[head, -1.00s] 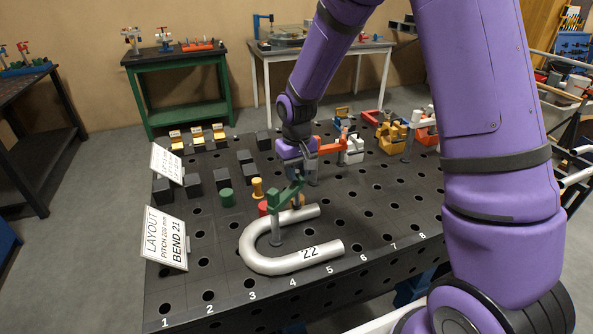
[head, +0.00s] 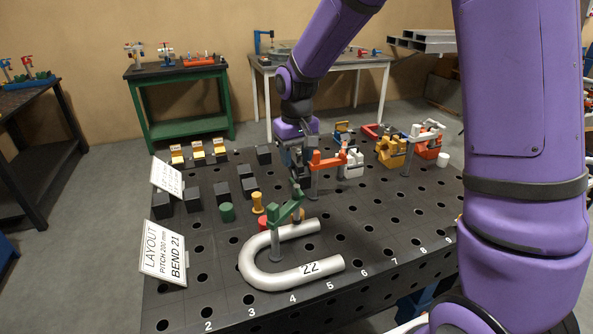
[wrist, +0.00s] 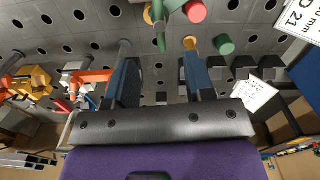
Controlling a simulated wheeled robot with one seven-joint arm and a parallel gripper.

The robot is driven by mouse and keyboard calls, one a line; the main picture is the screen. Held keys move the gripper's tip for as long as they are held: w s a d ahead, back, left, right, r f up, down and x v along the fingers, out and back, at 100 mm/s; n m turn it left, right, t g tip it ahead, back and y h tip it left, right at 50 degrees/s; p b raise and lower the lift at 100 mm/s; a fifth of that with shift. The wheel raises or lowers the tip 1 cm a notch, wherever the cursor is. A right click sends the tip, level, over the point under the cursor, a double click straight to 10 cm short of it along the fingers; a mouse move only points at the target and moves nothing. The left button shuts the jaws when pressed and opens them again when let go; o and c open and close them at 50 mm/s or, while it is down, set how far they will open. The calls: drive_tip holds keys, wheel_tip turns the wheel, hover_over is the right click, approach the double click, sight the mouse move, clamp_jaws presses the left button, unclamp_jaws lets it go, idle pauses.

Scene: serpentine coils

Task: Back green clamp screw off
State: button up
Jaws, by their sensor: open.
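The green clamp (head: 285,209) stands on the perforated table inside the bend of a silver U-shaped tube marked 22 (head: 307,268). Its arm reaches toward the tube's far leg; its screw is small, and I cannot tell whether its tip touches the tube. The clamp also shows at the top edge of the wrist view (wrist: 168,10), partly cut off. My gripper (wrist: 160,62) is open, with nothing between its two blue-grey fingers. In the head view my gripper (head: 300,172) is beyond the green clamp and apart from it, close to an orange clamp (head: 325,160).
A red cylinder (head: 263,223), a green cylinder (head: 227,212) and a yellow peg (head: 257,203) stand left of the clamp. Several black blocks (head: 193,199) stand farther left. Yellow fixtures (head: 391,150) stand back right. The table's front right (head: 390,260) is clear.

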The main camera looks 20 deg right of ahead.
sight(296, 185)
drive_tip(key=shift+r, duration=0.8)
wheel_tip(296, 185, down, 11)
drive_tip(key=shift+n, duration=1)
